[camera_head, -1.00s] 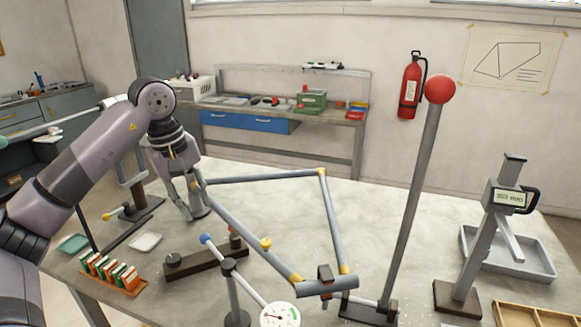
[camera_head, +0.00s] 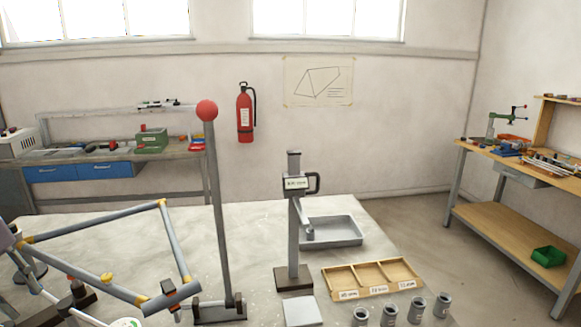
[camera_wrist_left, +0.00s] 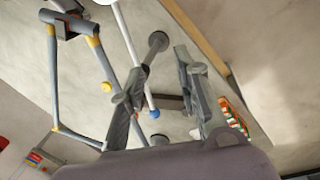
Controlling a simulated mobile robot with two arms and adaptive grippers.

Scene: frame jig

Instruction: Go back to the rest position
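My left gripper (camera_wrist_left: 160,64) shows in the left wrist view with its two fingers apart and nothing seen between the tips. In the head view only a small part of my left arm shows at the left edge, and its fingers are hard to make out there. The grey tube frame (camera_head: 95,225) with yellow joints lies in its jig at the lower left. It also shows in the left wrist view (camera_wrist_left: 55,85), left of the fingers. A white rod with a blue ball (camera_wrist_left: 155,113) shows behind the fingers. My right gripper is not in view.
A tall post with a red ball (camera_head: 207,111) stands beside the frame. A height gauge (camera_head: 294,225), grey tray (camera_head: 345,232), divided wooden tray (camera_head: 335,283) and several metal cylinders (camera_head: 389,314) stand to its right. A wooden workbench (camera_head: 500,210) is at the far right.

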